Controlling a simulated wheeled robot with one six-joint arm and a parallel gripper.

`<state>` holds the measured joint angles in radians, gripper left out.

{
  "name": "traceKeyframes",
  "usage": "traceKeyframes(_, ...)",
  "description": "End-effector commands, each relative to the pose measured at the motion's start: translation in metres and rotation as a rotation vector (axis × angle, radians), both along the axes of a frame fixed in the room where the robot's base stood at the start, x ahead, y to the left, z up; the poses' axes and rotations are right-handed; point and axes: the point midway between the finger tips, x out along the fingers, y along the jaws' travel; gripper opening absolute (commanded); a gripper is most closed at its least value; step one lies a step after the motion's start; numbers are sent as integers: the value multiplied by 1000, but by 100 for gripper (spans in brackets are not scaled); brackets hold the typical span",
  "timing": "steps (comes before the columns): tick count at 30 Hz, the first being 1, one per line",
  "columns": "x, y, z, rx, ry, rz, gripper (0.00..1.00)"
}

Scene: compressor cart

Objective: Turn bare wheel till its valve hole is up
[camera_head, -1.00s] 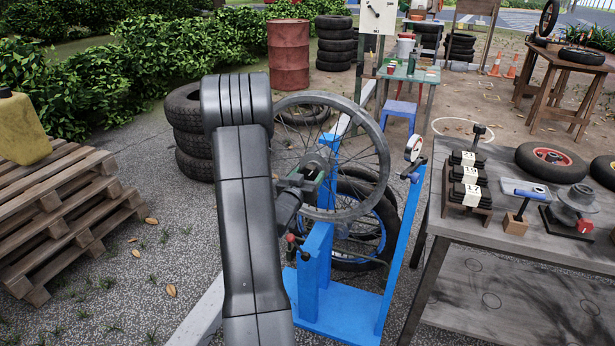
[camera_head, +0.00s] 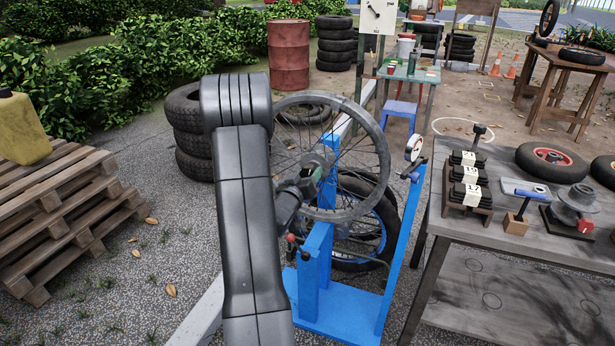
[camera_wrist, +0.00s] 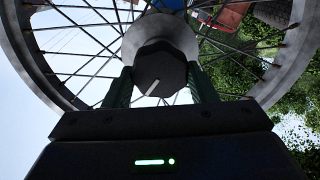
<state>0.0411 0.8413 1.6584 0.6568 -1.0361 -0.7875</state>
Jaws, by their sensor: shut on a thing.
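The bare wheel (camera_head: 384,165), a grey spoked rim without a tyre, stands upright on the blue stand (camera_head: 345,308). My gripper (camera_head: 318,165) is at its hub, partly hidden by my arm. In the wrist view, the two dark green fingers of my gripper (camera_wrist: 161,88) lie either side of a dark faceted knob (camera_wrist: 160,66) in front of the pale hub and are shut on it. The knob has a short white mark on its face. Spokes and part of the rim (camera_wrist: 35,65) show around it. I cannot make out the valve hole.
A tyred wheel with a blue rim (camera_head: 372,240) is behind the stand. A dial gauge (camera_head: 414,147) tops the stand's right post. A grey workbench (camera_head: 470,240) with tools stands right; a wooden pallet stack (camera_head: 70,205) stands left. Stacked tyres (camera_head: 190,140) are behind my arm.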

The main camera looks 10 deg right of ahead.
Motion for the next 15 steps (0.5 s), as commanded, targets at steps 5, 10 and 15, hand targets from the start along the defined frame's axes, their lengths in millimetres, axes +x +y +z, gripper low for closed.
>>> traceKeyframes(5, 0, 1, 0, -98, 66, 0, 10)
traceKeyframes(10, 0, 1, 0, -168, 114, 0, 10)
traceKeyframes(15, 1, 1, 0, -209, 141, 0, 10)
